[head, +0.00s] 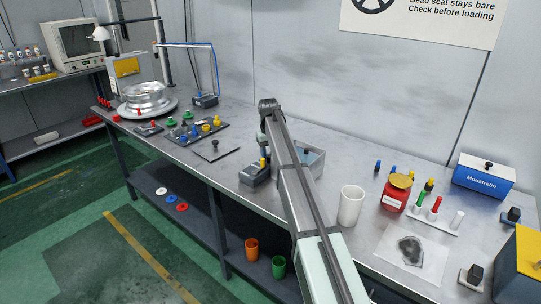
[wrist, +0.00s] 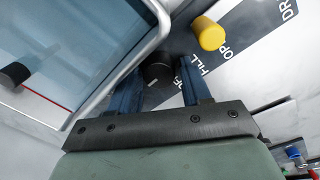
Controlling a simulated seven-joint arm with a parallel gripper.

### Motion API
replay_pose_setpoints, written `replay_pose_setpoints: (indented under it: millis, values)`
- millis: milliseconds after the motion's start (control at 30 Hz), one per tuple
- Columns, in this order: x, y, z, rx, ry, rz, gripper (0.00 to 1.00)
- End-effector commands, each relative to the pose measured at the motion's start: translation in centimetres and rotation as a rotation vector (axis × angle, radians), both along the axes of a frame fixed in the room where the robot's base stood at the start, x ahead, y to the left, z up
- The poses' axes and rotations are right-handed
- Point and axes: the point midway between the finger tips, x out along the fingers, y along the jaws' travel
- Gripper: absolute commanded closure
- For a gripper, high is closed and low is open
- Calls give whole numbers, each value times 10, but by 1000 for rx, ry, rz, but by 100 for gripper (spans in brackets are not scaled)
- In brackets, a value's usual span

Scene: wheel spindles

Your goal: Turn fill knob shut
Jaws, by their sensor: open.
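A dark round knob (wrist: 158,68) is between the two blue fingertips of my gripper (wrist: 160,84) in the wrist view. The gripper is open, one finger on each side of the knob; I cannot tell whether either touches it. Lettering reading FILL is on the dark label strip (wrist: 238,42) beside the knob. A yellow knob (wrist: 208,33) stands farther along this strip.
A clear-walled tank (wrist: 75,50) is close to my left finger in the wrist view. In the head view, a white cup (head: 350,205) and a red jar (head: 396,192) stand right of my arm. A dark plate (head: 216,149) lies to its left.

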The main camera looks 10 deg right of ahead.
Motion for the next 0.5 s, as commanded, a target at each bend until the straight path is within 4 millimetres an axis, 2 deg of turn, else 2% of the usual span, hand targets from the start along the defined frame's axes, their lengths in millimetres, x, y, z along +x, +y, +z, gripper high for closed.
replay_pose_setpoints:
  millis: [67, 400, 500]
  values:
    - [0, 0, 0, 0, 0, 0, 54]
    - [0, 0, 0, 0, 0, 0, 87]
    - [0, 0, 0, 0, 0, 0, 93]
